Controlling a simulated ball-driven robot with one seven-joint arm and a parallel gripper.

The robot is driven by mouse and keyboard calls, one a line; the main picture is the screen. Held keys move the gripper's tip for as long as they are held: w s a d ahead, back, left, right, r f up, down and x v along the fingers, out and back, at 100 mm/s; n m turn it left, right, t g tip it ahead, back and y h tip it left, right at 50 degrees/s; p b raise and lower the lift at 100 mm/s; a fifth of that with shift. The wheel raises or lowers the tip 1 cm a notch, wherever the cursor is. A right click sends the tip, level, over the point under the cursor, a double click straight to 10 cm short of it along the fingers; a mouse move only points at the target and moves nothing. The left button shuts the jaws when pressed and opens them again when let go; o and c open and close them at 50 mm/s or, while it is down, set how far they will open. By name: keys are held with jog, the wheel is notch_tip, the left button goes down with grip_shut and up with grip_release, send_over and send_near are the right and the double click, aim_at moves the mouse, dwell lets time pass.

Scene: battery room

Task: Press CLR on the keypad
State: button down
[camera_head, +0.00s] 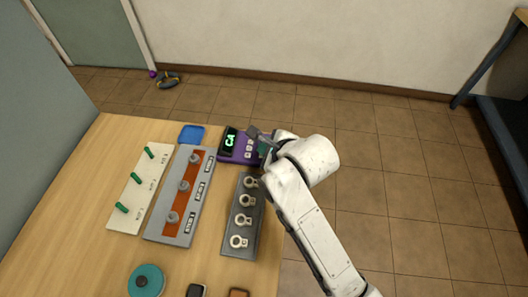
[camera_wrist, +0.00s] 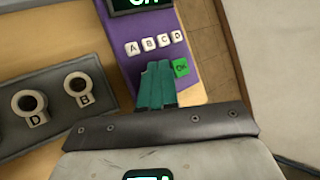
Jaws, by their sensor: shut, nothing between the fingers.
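The purple keypad (camera_head: 239,157) stands at the far right corner of the wooden table, and its display (camera_head: 230,139) reads C4. In the wrist view the keypad (camera_wrist: 150,28) shows white keys A, B, C and D (camera_wrist: 155,43) and a green OK key (camera_wrist: 181,67). I see no CLR label; the area left of OK is hidden behind my fingers. My gripper (camera_wrist: 154,68) is shut and empty, its teal fingers together over the keypad just below the letter keys. I cannot tell whether the tips touch it. In the head view my gripper (camera_head: 263,149) covers the keypad's right part.
A dark panel with ring-marked posts (camera_head: 247,206) lies just nearer than the keypad. A grey panel with knobs (camera_head: 180,205), a white board with green levers (camera_head: 136,185) and a blue pad (camera_head: 191,135) lie left. Open floor lies right.

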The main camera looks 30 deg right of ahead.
jog(key=shift+f, duration=0.2)
jog(key=shift+r, duration=0.1)
dwell(0.4)
jog(key=shift+r+p, duration=0.8)
jog(key=shift+p, duration=0.05)
jog(key=shift+r, duration=0.1)
notch_tip(320, 180, up, 5)
jog(key=p, duration=0.5)
dwell(0.5)
